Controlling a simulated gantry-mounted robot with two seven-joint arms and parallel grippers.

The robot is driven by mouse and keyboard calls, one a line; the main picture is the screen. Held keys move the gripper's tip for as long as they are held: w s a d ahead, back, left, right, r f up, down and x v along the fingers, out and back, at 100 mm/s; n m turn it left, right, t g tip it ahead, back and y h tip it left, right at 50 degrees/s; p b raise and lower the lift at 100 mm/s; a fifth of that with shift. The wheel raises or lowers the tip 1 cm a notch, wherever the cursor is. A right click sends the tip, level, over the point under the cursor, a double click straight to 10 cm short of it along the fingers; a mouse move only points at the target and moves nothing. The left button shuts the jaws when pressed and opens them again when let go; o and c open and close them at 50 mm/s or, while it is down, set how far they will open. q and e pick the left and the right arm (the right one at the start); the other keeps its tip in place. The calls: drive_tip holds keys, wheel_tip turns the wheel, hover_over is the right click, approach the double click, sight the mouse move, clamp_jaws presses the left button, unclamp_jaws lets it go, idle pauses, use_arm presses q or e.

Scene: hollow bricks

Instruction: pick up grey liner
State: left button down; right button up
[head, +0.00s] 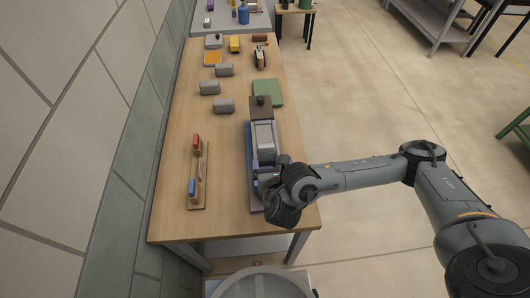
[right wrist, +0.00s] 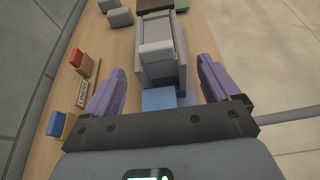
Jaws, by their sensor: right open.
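A light grey, box-like piece (head: 263,134), which I take to be the grey liner, stands on a long dark base (head: 254,199) near the table's right edge. It also shows in the right wrist view (right wrist: 158,47), with a lighter block at its near end. My right gripper (head: 256,165) is at the near end of this piece. In the right wrist view its purple fingers (right wrist: 161,66) are wide apart and empty, with the grey piece ahead between them. A blue surface (right wrist: 158,98) lies low between the fingers. My left gripper is out of view.
Several grey blocks (head: 224,106) lie left of the base. A green plate (head: 267,92) is beyond it, right. A wooden rack (head: 198,180) with red and blue pieces stands left. Bare wooden tabletop (head: 226,150) lies between rack and base.

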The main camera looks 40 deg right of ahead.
sight(267, 147)
drive_tip(key=b+x, duration=0.1)
drive_tip(key=x, duration=0.1)
drive_tip(key=shift+w+d+f, duration=0.15)
drive_tip(key=shift+w+d, duration=0.1)
drive_tip(key=shift+w+d+f, duration=0.2)
drive_tip(key=shift+w+d, duration=0.1)
drive_tip(key=shift+w, duration=0.25)
drive_tip(key=shift+w+a+b+x, duration=0.1)
drive_tip(key=shift+a+b+x, duration=0.1)
drive_tip(key=shift+b+x, duration=0.65)
drive_tip(key=shift+w+a+b+x, duration=0.15)
drive_tip(key=shift+b+x, duration=0.4)
drive_tip(key=shift+x, duration=0.5)
drive_tip(key=shift+w+d+f+b, duration=0.2)
drive_tip(key=shift+w+d+b, duration=0.25)
drive_tip(key=shift+w, duration=0.1)
drive_tip(key=c, duration=1.1)
drive_tip(key=shift+r, duration=0.15)
